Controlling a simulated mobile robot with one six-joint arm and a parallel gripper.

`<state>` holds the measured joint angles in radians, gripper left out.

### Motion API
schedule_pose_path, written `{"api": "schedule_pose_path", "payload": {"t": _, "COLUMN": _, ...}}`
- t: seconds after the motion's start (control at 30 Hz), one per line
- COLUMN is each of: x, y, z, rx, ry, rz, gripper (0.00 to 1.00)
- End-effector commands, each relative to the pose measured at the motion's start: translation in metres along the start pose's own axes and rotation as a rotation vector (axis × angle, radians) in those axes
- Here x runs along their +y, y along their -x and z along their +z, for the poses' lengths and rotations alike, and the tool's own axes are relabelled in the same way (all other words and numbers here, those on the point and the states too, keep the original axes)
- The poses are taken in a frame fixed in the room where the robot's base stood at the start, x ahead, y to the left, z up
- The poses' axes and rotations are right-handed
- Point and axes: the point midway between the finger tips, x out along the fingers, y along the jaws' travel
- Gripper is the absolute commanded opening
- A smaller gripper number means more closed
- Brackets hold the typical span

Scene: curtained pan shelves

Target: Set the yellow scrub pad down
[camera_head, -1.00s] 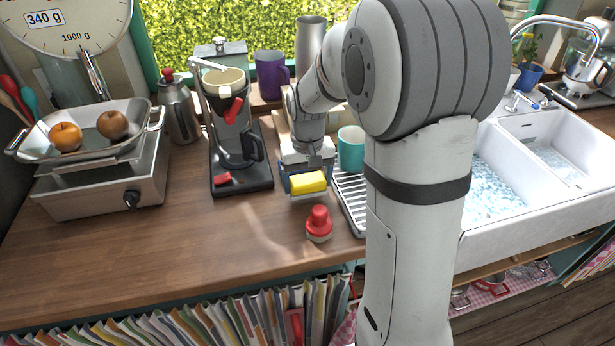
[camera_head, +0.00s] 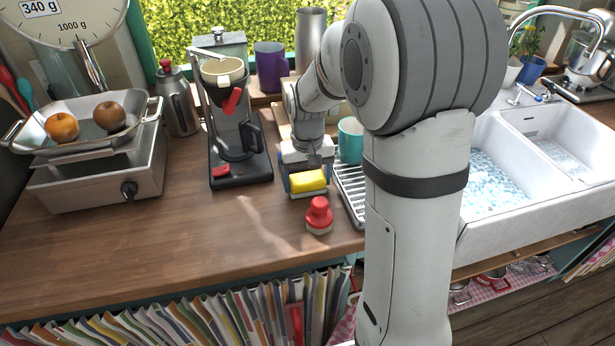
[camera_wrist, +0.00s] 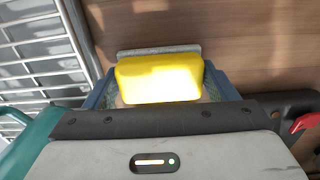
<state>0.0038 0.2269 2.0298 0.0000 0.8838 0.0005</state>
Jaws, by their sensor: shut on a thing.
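The yellow scrub pad (camera_head: 308,181) is between the fingers of my gripper (camera_head: 307,184), which is shut on it. The pad is low over the wooden counter, between the coffee maker and the drying rack. In the wrist view the yellow pad (camera_wrist: 158,79) fills the space between the blue fingers, with a grey layer showing along its far edge. I cannot tell whether the pad touches the counter.
A red-knobbed object (camera_head: 319,214) stands just in front of the pad. The drying rack (camera_head: 351,196) and a teal cup (camera_head: 350,141) are to the right. The coffee maker (camera_head: 238,171) is to the left. Counter (camera_head: 190,235) at front left is clear.

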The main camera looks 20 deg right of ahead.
Motion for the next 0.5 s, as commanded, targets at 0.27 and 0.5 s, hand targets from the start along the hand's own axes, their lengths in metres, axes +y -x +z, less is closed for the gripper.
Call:
{"api": "schedule_pose_path", "payload": {"t": 0.27, "x": 0.0001, "y": 0.0001, "z": 0.0, "rx": 0.0, "ry": 0.0, "rz": 0.0, "gripper": 0.43}}
{"api": "schedule_pose_path", "payload": {"t": 0.5, "x": 0.0001, "y": -0.0033, "z": 0.0, "rx": 0.0, "ry": 0.0, "rz": 0.0, "gripper": 0.43}}
